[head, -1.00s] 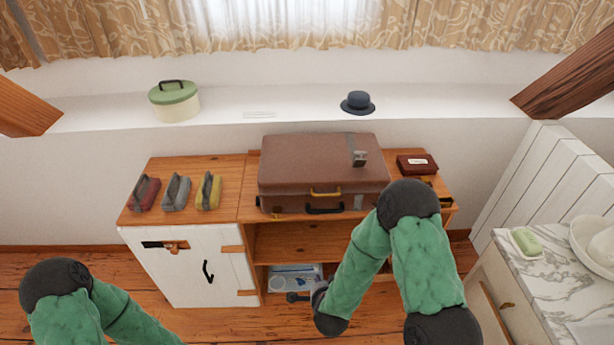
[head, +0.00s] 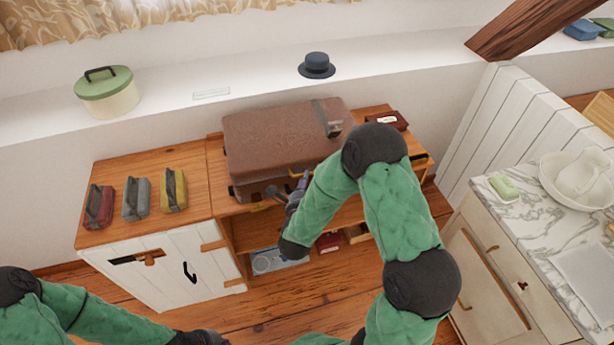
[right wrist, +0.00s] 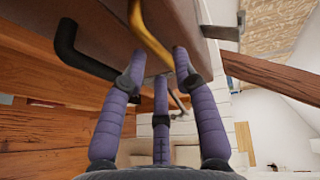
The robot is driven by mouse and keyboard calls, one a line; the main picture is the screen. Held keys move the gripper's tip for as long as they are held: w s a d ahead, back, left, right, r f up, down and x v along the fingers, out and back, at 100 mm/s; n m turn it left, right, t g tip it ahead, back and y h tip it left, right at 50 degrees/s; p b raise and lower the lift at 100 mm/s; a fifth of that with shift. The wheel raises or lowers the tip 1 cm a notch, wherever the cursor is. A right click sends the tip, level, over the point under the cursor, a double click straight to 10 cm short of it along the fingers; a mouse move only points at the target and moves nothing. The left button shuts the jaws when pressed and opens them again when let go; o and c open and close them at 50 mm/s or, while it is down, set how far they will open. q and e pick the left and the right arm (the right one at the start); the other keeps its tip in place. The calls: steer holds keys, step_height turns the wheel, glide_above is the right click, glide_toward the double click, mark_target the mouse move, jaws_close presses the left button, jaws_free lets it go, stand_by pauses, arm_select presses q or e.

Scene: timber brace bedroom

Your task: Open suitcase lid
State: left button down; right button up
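The brown suitcase (head: 280,135) lies flat on the wooden cabinet top, and its lid looks shut. A yellow handle (head: 297,174) is on its front, partly hidden by my right gripper (head: 288,184). In the right wrist view the yellow handle (right wrist: 150,40) passes between the spread purple fingertips of that gripper (right wrist: 160,66). The fingers are open; I cannot tell whether any touches it. A black handle (right wrist: 72,50) is to the left there, outside the fingers.
Red, grey and yellow bags (head: 136,198) stand on the cabinet left of the suitcase. A dark red box (head: 388,119) is to its right. A hat (head: 317,65) and a green-lidded box (head: 107,92) are on the ledge behind. A marble-topped dresser (head: 550,230) stands at right.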

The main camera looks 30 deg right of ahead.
steer(key=shift+x, duration=1.9)
jaws_close()
steer(key=shift+r, duration=0.15)
